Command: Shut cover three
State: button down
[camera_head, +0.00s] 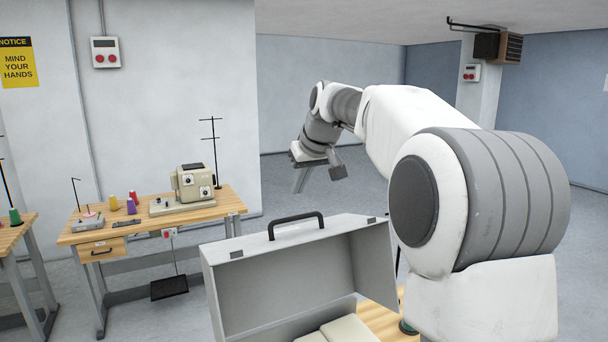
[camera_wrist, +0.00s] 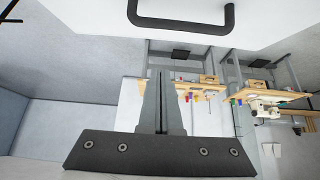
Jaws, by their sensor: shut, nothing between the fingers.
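A light grey cover (camera_head: 285,279) with a black handle (camera_head: 296,225) on its top edge stands open in the front middle of the head view. Its hollow inner side faces me. No number shows on it, so I cannot tell whether it is cover three. In the wrist view its pale outer face (camera_wrist: 85,12) and black handle (camera_wrist: 181,22) are at the top. My gripper (camera_head: 300,183) is beyond and above the cover, apart from it. Its fingers (camera_wrist: 161,75) are shut with nothing between them.
Cream machine parts (camera_head: 343,328) show below the cover on a wooden table (camera_head: 385,318). Another table (camera_head: 140,227) at the left bears a sewing machine (camera_head: 190,190), thread spools and a thread stand. Open air surrounds my gripper.

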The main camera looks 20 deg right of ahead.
aim_at(301, 231)
jog(key=x, duration=0.4)
jog(key=s, duration=0.3)
jog(key=shift+s+d+f, duration=0.1)
jog(key=shift+d+f, duration=0.05)
jog(key=shift+d, duration=0.2)
jog(key=shift+s+d+f, duration=0.1)
jog(key=shift+s+f, duration=0.1)
jog(key=shift+s, duration=0.2)
jog(key=shift+s+f+b, duration=0.1)
jog(key=shift+b, duration=0.4)
